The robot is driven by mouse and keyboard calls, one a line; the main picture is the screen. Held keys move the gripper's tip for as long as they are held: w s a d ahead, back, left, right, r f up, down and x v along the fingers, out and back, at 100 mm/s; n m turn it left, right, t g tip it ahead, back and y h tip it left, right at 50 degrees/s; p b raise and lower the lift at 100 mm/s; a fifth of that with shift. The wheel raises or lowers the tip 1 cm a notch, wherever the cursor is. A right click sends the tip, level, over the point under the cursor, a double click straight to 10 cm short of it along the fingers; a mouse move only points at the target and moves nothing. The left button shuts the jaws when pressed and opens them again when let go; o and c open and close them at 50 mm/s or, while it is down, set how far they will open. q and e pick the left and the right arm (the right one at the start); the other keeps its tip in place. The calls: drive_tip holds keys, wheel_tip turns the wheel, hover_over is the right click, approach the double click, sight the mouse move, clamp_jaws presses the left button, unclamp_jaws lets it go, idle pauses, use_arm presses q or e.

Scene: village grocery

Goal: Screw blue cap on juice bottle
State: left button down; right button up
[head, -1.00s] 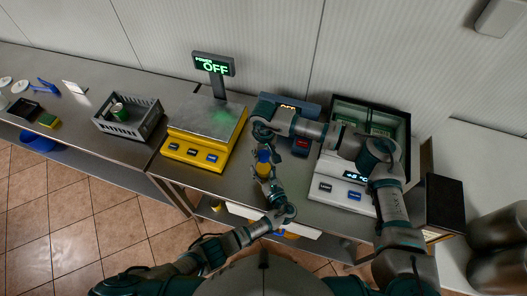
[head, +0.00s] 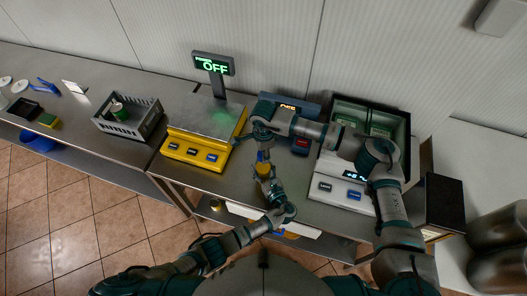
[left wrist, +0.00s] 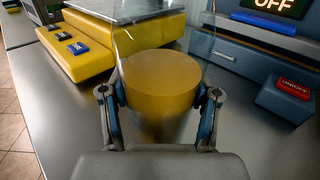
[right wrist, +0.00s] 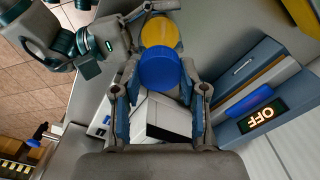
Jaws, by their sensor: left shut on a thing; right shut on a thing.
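The juice bottle, filled with yellow juice, is at the middle of the head view (head: 263,157) and large in the left wrist view (left wrist: 160,78). My left gripper (left wrist: 162,98) is shut around its sides and holds it upright above the counter. The blue cap (right wrist: 159,71) shows between the fingers of my right gripper (right wrist: 159,84), which is shut on it. In the right wrist view, the cap overlaps the bottle (right wrist: 160,33) in line with it. Whether the cap touches the bottle's neck is hidden.
A yellow scale (head: 184,155) stands left of the grippers. A blue-grey device (head: 307,132) is close behind, and a white scale (head: 343,196) stands to the right. A grey crate with a can (head: 138,128) is farther left. Metal counter (head: 236,183) shows around the bottle.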

drive_tip(key=m, duration=1)
drive_tip(key=shift+w+m, duration=0.1)
drive_tip(key=shift+m, duration=0.2)
drive_tip(key=m, duration=0.5)
use_arm(q)
drive_tip(key=shift+s, duration=0.1)
use_arm(e)
drive_tip(key=m, duration=0.7)
drive_tip(key=o, duration=1.4)
drive_tip(key=shift+c, duration=0.2)
wheel_tip(320, 180, up, 12)
drive_tip(key=shift+d+f, duration=0.1)
